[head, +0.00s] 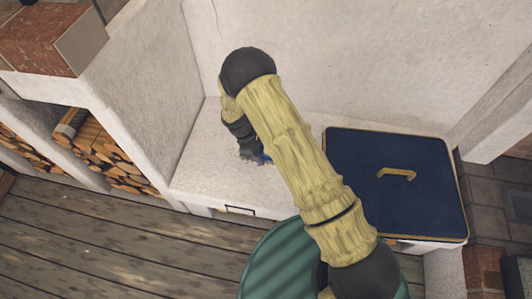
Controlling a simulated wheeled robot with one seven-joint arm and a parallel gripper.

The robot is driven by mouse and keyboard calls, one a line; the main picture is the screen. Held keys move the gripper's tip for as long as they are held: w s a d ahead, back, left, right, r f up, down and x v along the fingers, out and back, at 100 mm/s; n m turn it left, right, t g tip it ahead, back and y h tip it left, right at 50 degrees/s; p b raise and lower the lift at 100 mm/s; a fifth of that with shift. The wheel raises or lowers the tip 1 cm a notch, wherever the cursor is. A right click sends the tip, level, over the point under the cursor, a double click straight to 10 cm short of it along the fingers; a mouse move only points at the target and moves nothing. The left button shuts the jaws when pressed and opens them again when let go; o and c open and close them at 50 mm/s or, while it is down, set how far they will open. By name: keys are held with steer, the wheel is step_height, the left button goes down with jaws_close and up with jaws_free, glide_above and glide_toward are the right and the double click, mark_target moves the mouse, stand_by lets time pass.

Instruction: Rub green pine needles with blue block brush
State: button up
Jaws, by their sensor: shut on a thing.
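My gripper (250,154) is low over the white ledge (195,168), left of the dark blue panel, and mostly hidden by my arm. It is shut on a small blue thing (266,157), likely the blue block brush, of which only a sliver shows beside the arm. The brush's shape and tilt cannot be made out. I cannot make out any green pine needles; the ledge around the gripper is largely covered by my arm. Whether the brush touches the ledge cannot be told.
A dark blue panel (350,170) with gold trim and a gold handle (397,174) lies right of the gripper. White walls rise behind and left. Cubbies with cut logs (110,160) are at left, above a plank floor (80,240). A brick block (40,45) sits upper left.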

mark_target(236, 154)
steer(key=shift+a, duration=0.3)
steer(key=shift+w+a, duration=0.2)
steer(key=shift+a, duration=0.9)
steer(key=shift+w+a, duration=0.15)
steer(key=shift+a, duration=0.9)
steer(key=shift+w+a+b, duration=0.15)
steer(key=shift+a+b, duration=0.15)
steer(key=shift+a, duration=0.8)
steer(key=shift+w+a+b, duration=0.15)
steer(key=shift+a+b, duration=0.15)
steer(key=shift+a, duration=0.8)
steer(key=shift+s+d+r+p, duration=0.1)
steer(key=shift+d+p, duration=0.5)
steer(key=shift+d, duration=0.15)
steer(key=shift+s+d+p, duration=0.2)
steer(key=shift+d+p, duration=0.55)
steer(key=shift+d, duration=0.8)
